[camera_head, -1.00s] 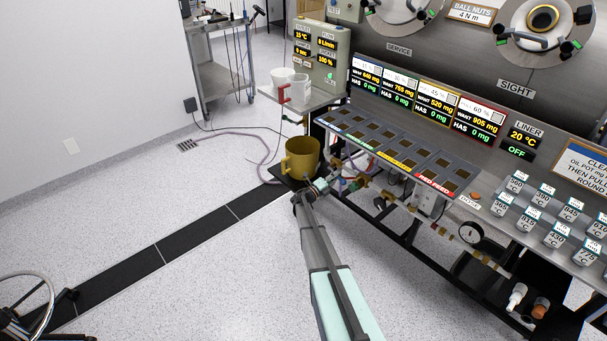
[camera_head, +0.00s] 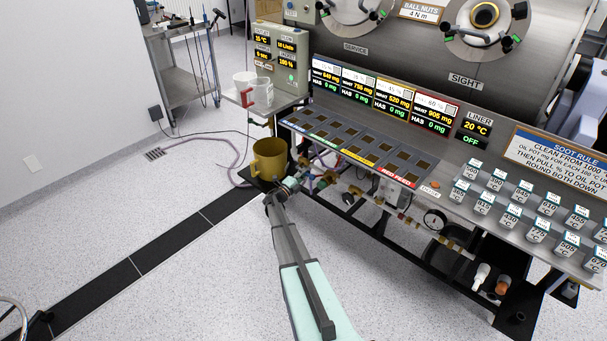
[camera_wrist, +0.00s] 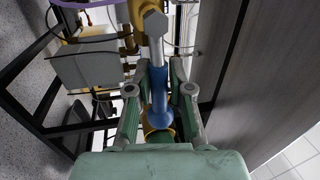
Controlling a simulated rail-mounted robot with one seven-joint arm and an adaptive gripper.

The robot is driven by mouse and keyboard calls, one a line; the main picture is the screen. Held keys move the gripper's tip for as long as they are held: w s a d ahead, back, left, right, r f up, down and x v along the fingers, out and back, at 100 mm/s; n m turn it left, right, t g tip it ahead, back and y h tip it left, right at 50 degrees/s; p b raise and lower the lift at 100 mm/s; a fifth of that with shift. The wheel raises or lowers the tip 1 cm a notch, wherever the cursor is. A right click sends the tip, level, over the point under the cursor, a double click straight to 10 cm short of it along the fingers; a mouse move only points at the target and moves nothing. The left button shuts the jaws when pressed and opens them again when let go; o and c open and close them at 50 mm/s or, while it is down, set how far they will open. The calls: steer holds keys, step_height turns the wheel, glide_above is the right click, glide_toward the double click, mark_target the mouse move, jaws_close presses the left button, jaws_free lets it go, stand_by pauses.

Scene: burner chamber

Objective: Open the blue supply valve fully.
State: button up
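A blue valve handle (camera_wrist: 159,98) runs lengthwise between the two fingers of my gripper (camera_wrist: 160,72) in the wrist view. A grey hex-shaped end (camera_wrist: 155,22) and brass fittings show beyond it. The fingers straddle the handle closely; I cannot tell whether both press on it. In the head view my gripper (camera_head: 292,184) is at the left end of the panel's underside piping, just right of the yellow mug; the blue handle cannot be made out there. The control box (camera_head: 277,58) at the back shows a flow reading that looks like 10 L/min.
The yellow mug (camera_head: 269,158) stands on a dark plate close left of my gripper. White and clear cups (camera_head: 262,92) sit on a shelf above. The panel (camera_head: 350,146) overhangs the piping, with a black frame below. Floor at left is open, with a dark rail strip (camera_head: 170,242).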

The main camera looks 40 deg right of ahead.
steer(key=shift+o, duration=0.8)
steer(key=v, duration=1.2)
steer(key=shift+m, duration=0.3)
